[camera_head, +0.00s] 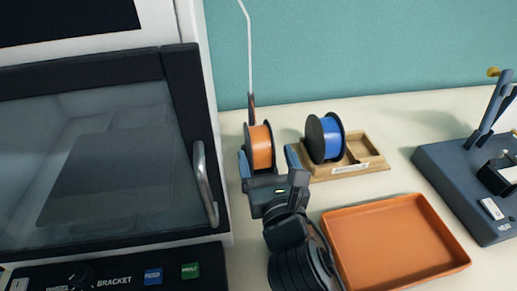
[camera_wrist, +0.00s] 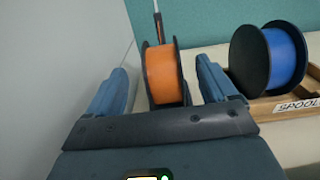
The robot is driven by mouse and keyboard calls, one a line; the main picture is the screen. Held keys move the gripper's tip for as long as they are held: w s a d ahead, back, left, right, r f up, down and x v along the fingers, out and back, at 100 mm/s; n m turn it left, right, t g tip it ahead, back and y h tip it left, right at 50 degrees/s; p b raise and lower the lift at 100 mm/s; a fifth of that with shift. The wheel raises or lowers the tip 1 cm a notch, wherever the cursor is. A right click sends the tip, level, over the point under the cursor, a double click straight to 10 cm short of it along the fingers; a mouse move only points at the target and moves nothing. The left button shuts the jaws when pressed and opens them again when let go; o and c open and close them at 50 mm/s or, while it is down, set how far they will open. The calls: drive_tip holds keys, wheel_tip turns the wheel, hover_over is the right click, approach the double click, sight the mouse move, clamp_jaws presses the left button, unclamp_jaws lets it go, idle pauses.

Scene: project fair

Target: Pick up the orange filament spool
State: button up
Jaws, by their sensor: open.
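The orange filament spool (camera_head: 261,147) stands upright on the table, between the machine on the left and the wooden spool rack. It has black side flanges, and its lower part is hidden behind my gripper in the head view. In the wrist view the spool (camera_wrist: 163,74) is ahead, seen between the two fingers. My gripper (camera_head: 268,162) is open, with one blue finger on each side of the spool's width. In the wrist view my gripper (camera_wrist: 160,85) shows the left finger apart from the spool and the right finger closer to it. I cannot tell whether either finger touches.
A blue spool (camera_head: 332,138) stands in the wooden rack (camera_head: 350,172) just to the right. An orange tray (camera_head: 440,215) lies empty in front. The machine's door handle (camera_head: 204,184) is close on the left. A thin white rod (camera_head: 249,50) rises behind the orange spool.

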sight(261, 137)
drive_tip(key=x, duration=0.7)
drive_tip(key=shift+w+r, duration=0.15)
drive_tip(key=shift+r, duration=0.1)
clamp_jaws()
idle(0.6)
